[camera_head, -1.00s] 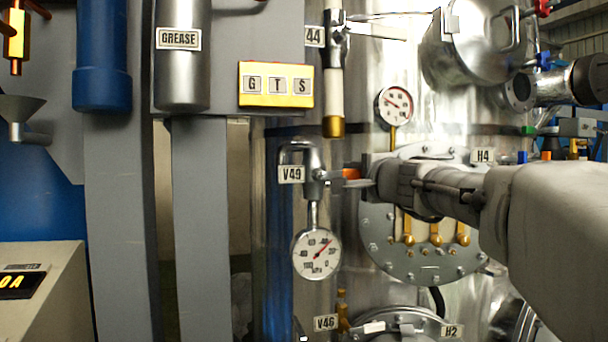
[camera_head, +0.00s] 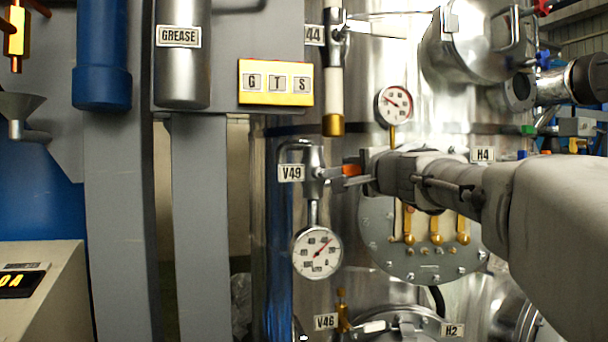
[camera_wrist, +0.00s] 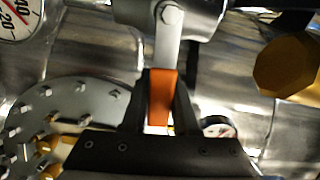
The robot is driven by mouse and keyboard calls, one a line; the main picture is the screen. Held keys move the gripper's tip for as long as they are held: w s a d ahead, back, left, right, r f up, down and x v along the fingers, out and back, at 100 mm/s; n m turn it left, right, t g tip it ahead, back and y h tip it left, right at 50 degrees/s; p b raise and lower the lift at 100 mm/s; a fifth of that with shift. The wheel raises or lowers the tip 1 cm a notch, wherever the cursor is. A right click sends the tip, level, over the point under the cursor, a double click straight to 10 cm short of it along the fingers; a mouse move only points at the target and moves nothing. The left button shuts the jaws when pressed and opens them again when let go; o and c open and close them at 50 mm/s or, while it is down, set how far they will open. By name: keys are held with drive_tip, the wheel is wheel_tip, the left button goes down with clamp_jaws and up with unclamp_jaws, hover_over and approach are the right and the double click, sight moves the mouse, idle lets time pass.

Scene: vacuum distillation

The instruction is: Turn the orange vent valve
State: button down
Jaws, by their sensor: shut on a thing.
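The orange vent valve handle (camera_wrist: 162,98) hangs on a grey metal lever from the valve body in the wrist view. Its orange part lies between the two fingers of my gripper (camera_wrist: 165,105), which is shut on it. In the head view the orange handle (camera_head: 351,170) shows at the tip of my gripper (camera_head: 355,179), just right of the valve body (camera_head: 312,172) with the label V49 (camera_head: 291,173). The handle points right from the body. My gripper's fingers hide part of it.
A round gauge (camera_head: 317,253) hangs below the valve. Another gauge (camera_head: 394,105) stands above my wrist. A white pipe with a brass end (camera_head: 333,125) hangs above the valve. A bolted flange (camera_head: 400,262) with brass fittings lies behind and below my arm.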

drive_tip(key=shift+s+a+r+n+b, duration=0.2)
drive_tip(key=shift+a+r+n+b, duration=0.7)
drive_tip(key=shift+n, duration=1.7)
drive_tip(key=shift+s+a+r+n+b, duration=0.2)
drive_tip(key=shift+a+r+n+b, duration=0.65)
drive_tip(key=shift+n, duration=1.75)
drive_tip(key=shift+s+a+r+n+b, duration=0.2)
drive_tip(key=shift+a+r+n+b, duration=0.2)
drive_tip(key=shift+a+r+n, duration=1.6)
drive_tip(key=shift+d+f+n, duration=0.6)
drive_tip(key=shift+d+f, duration=0.05)
drive_tip(key=c, duration=0.7)
unclamp_jaws()
drive_tip(key=shift+s, duration=0.1)
drive_tip(key=s+d+b, duration=0.1)
drive_tip(key=s, duration=0.4)
drive_tip(key=s+d+b, duration=0.1)
drive_tip(key=s, duration=0.5)
drive_tip(key=s+d+b, duration=0.1)
drive_tip(key=s+b, duration=0.1)
drive_tip(key=s, duration=0.4)
drive_tip(key=shift+d, duration=0.25)
